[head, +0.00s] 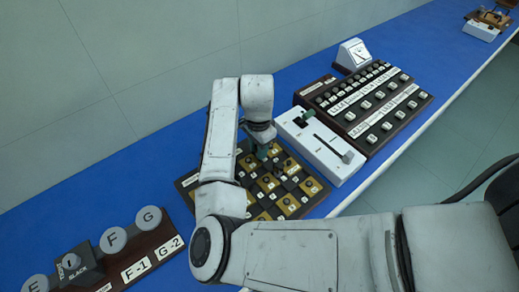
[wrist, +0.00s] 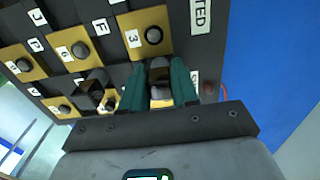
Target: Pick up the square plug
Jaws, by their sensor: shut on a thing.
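A dark board of gold and black squares (head: 318,205) lies on the blue bench, with black round knobs on the gold squares. My gripper (head: 263,153) points down over the back part of this board. In the wrist view its two green fingers (wrist: 166,88) are shut on a small dark grey block, the square plug (wrist: 160,75), with a gold square showing around it. The fingers hide much of the plug. I cannot tell whether it still touches the board. In the head view my arm covers the plug and part of the board.
A white meter (head: 354,53) is behind. A dark panel with grey discs (head: 150,245) lies at front left. Blue bench is clear at left.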

